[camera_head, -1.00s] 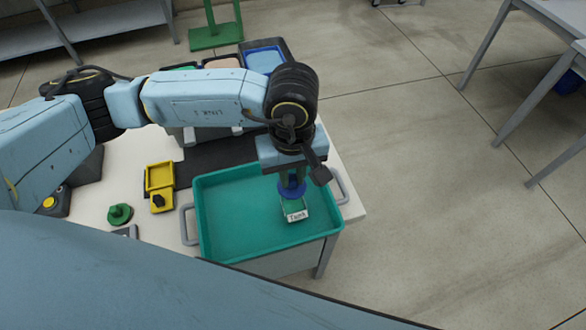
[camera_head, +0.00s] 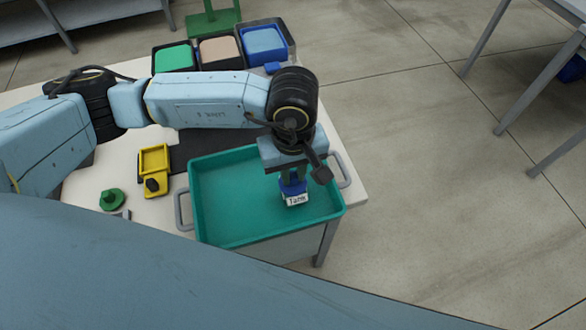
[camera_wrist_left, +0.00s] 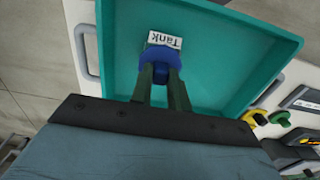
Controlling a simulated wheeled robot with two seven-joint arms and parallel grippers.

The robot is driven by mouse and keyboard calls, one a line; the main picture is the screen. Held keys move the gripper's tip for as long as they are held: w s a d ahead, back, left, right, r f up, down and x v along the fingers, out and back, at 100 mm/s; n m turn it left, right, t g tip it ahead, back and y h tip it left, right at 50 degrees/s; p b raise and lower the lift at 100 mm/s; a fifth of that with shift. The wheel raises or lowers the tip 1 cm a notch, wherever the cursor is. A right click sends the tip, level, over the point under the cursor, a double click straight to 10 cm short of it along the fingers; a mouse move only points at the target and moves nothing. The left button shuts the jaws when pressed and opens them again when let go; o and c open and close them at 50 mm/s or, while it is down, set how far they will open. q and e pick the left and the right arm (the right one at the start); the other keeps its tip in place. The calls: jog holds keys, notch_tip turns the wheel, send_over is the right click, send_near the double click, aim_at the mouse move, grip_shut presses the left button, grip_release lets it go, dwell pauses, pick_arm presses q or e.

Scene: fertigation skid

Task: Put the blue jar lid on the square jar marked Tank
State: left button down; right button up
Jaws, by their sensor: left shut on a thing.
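The square jar marked Tank (camera_head: 297,200) stands in the teal tray (camera_head: 225,215), toward its right side. Its white label also shows in the left wrist view (camera_wrist_left: 164,40). My left gripper (camera_head: 293,183) points down over the jar and is shut on the blue jar lid (camera_wrist_left: 158,58). The lid is at the jar's top, just above or touching it; I cannot tell which. In the head view the lid (camera_head: 293,188) is partly hidden by the fingers. The lid and label hide most of the jar in the wrist view. My right gripper is not in view.
Left of the tray on the white table are a yellow bin (camera_head: 154,158) and a green knob-like part (camera_head: 112,199). Behind my arm stand bins with green (camera_head: 174,57), tan (camera_head: 220,49) and blue (camera_head: 265,40) contents. The tray's left part is empty.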

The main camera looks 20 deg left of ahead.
pick_arm(q)
jog(key=c, duration=1.4)
grip_release()
jog(key=shift+c, duration=0.2)
jog(key=shift+o, duration=0.9)
jog(key=shift+r+p, duration=1.6)
jog(key=shift+r, duration=1.95)
